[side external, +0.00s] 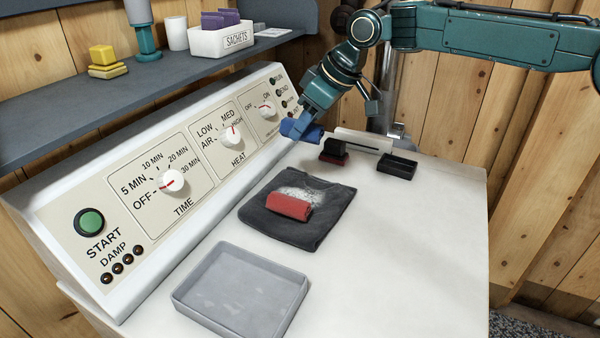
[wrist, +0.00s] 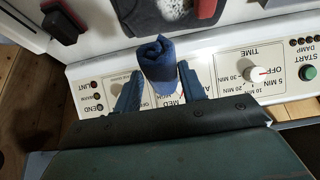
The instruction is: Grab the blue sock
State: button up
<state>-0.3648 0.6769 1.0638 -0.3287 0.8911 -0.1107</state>
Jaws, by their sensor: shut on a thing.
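The blue sock (side external: 309,134) is a rolled dark blue bundle in the side external view, at the end of my arm by the right end of the control panel. My gripper (side external: 296,128) is shut on it. In the wrist view the sock (wrist: 157,62) sits between the two fingers of my gripper (wrist: 158,82), its rolled end pointing away. It appears held above the machine's white top, near the panel's edge. The side of the sock toward the gripper is partly hidden by the fingers.
A dark folded cloth (side external: 325,225) with a red roll (side external: 289,206) lies on the white top. A grey tray (side external: 183,297) is at the front. A red-and-black brush (side external: 333,152) and a black box (side external: 398,166) stand behind. The control panel (side external: 120,195) rises on the left.

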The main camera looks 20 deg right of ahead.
jog(key=shift+r, duration=4.15)
